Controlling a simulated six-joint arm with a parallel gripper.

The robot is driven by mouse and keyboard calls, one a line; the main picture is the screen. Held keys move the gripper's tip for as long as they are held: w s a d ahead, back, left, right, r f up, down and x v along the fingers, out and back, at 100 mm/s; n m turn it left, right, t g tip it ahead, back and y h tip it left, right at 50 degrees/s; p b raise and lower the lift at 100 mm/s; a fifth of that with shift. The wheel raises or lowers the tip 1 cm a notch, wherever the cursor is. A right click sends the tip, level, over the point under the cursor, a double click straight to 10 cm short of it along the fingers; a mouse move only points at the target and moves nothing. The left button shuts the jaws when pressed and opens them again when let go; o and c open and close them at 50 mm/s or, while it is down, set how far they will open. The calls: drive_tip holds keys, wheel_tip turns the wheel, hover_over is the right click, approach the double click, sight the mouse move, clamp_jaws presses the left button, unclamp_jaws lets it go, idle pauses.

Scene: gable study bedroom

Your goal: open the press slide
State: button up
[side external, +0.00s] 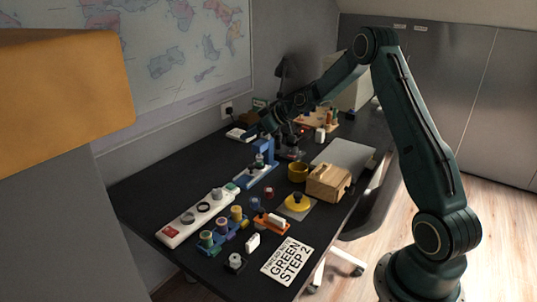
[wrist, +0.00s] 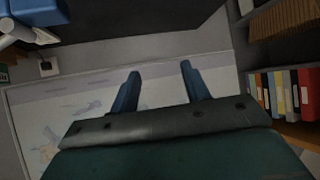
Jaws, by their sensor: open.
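The blue press (side external: 268,148) stands on the desk left of centre in the side view, with its low blue base reaching toward the front left. Its slide is too small to tell apart from the frame. My gripper (wrist: 160,76) is open and empty in the wrist view, its two blue fingers apart and facing the wall. In the side view my dark gripper is just above and behind the press top; its fingertips are hard to make out. A blue part (wrist: 38,8) at the top left of the wrist view may belong to the press.
Books (wrist: 290,93) stand at the right in the wrist view.

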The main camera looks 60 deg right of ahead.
drive_tip(key=d+f+m+t, duration=0.1)
drive_tip(key=d+f+t, duration=0.1)
drive_tip(key=d+f, duration=0.8)
drive_tip(key=shift+w+f+t, duration=0.15)
drive_tip(key=shift+f+t, duration=0.15)
drive_tip(key=shift+f, duration=0.25)
drive_tip(key=shift+f, duration=0.1)
approach(252, 166)
drive_tip(key=x, duration=0.2)
drive_tip(key=shift+w+a+f, duration=0.1)
drive_tip(key=shift+w+f, duration=0.05)
drive_tip(key=shift+w, duration=0.2)
drive_tip(key=x, duration=0.2)
drive_tip(key=shift+w+f, duration=0.2)
drive_tip(key=shift+w, duration=0.15)
drive_tip(key=shift+x, duration=1.1)
clamp_jaws()
